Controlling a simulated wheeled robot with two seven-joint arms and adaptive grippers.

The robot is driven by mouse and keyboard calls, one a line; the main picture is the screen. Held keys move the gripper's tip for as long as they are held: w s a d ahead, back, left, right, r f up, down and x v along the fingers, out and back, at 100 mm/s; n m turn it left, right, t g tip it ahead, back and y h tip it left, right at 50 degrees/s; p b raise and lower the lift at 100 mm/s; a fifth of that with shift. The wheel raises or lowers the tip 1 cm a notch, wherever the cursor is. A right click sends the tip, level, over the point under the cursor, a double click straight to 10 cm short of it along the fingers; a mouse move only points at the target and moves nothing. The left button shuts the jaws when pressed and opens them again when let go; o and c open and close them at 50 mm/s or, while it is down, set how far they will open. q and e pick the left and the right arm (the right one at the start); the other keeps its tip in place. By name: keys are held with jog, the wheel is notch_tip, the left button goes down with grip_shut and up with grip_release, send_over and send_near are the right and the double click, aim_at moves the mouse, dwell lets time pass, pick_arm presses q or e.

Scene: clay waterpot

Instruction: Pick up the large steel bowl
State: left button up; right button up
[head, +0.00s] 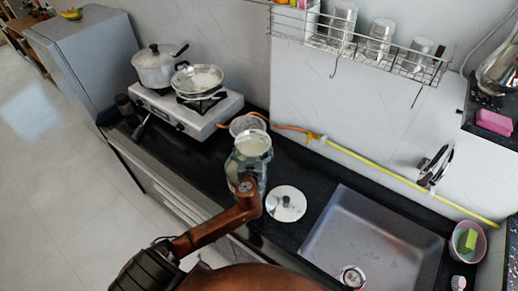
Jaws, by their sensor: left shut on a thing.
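My left gripper (249,170) is over the counter between the stove and the sink, with its arm coming in from the lower left. It is shut on a round steel bowl (254,144) with a pale inside, at its far end. The fingertips are hard to make out, and the gripper and wrist hide the bowl's near side and base. Another round grey vessel (247,122) shows just behind it, partly covered. I cannot tell from size alone which is the large steel bowl. My right gripper is not in view.
A round steel lid (286,203) lies on the black counter, right of the gripper. The sink (365,240) is further right. The stove (190,110) carries a lidded pot (155,70) and a pan (198,79). A wire rack (365,45) hangs on the wall above.

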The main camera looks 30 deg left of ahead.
aim_at(254, 152)
pick_arm(q)
jog(key=shift+d+r, duration=0.15)
jog(key=shift+d, duration=0.05)
jog(key=shift+r, duration=0.6)
jog(key=shift+s+r, duration=0.2)
jog(key=shift+r, duration=0.95)
jog(key=s+r, duration=0.1)
jog(key=r, duration=0.1)
jog(key=s+d+r, duration=0.1)
jog(key=s+d+r+p, duration=0.1)
jog(key=s+r, duration=0.1)
jog(key=shift+d+r, duration=0.1)
jog(key=shift+r, duration=0.2)
jog(key=v, duration=0.3)
jog(key=r+v, duration=0.1)
jog(key=v, duration=0.2)
jog(key=r+v, duration=0.1)
jog(key=v, duration=0.2)
jog(key=shift+s, duration=0.3)
jog(key=shift+c, duration=0.7)
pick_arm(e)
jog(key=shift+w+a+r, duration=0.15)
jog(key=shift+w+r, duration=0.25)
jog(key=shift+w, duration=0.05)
pick_arm(q)
jog(key=shift+a, duration=0.25)
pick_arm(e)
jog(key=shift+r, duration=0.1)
